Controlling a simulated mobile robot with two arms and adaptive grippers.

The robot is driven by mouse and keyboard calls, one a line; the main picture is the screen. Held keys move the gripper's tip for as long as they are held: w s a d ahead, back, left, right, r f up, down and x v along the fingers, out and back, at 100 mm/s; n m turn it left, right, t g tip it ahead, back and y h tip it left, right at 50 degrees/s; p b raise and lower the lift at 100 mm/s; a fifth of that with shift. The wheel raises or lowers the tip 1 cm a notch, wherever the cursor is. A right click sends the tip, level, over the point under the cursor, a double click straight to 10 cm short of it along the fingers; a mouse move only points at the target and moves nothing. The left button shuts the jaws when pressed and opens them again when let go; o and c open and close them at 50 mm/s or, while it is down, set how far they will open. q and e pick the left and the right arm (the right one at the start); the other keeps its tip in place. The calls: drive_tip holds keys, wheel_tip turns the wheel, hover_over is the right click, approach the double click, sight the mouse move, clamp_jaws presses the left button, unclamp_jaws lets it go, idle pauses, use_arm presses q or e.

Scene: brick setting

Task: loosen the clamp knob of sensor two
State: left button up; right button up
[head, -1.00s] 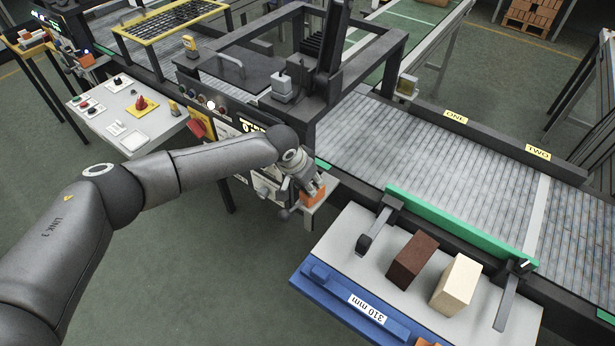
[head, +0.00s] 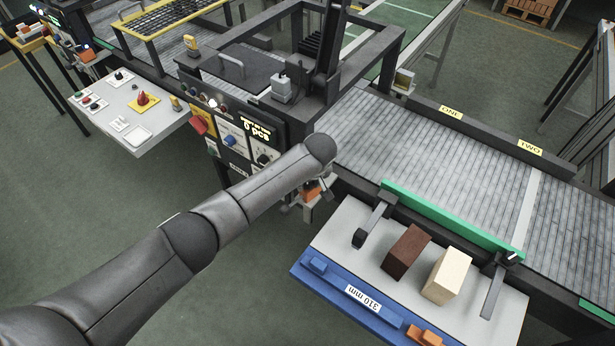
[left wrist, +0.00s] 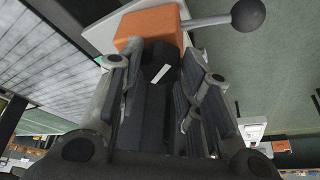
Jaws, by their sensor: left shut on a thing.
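My left gripper (head: 303,197) is low in front of the control panel, partly hidden behind my own forearm in the head view. In the left wrist view its fingers (left wrist: 160,95) are shut on a black part with a white mark (left wrist: 160,73). Just beyond the fingertips is an orange block (left wrist: 150,24) with a grey lever ending in a dark ball (left wrist: 248,14). The orange block (head: 312,188) also shows in the head view, on a small pale bracket. I cannot tell which sensor the black part belongs to. My right gripper is not in view.
A roller conveyor (head: 440,165) with labels ONE (head: 451,111) and TWO (head: 530,147) runs on the right. A pale table (head: 340,232) holds a brown brick (head: 405,252) and a cream brick (head: 447,275). The control panel (head: 240,140) stands behind my arm. Green floor is free in front.

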use_arm(q)
drive_tip(key=n+y+b, duration=0.1)
drive_tip(key=n, duration=0.3)
drive_tip(key=shift+f+g+b, duration=0.15)
drive_tip(key=shift+g+b, duration=0.15)
drive_tip(key=shift+b, duration=0.05)
drive_tip(key=shift+n+y+b, duration=0.35)
drive_tip(key=shift+n+y, duration=0.05)
drive_tip(key=shift+n, duration=0.3)
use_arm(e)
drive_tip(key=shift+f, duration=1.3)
use_arm(q)
drive_tip(key=shift+w, duration=0.1)
drive_tip(key=o, duration=0.7)
drive_tip(key=shift+o, duration=0.2)
drive_tip(key=shift+r, duration=0.2)
drive_tip(key=v, duration=0.7)
drive_tip(key=shift+d+r, duration=0.15)
drive_tip(key=shift+r, duration=0.1)
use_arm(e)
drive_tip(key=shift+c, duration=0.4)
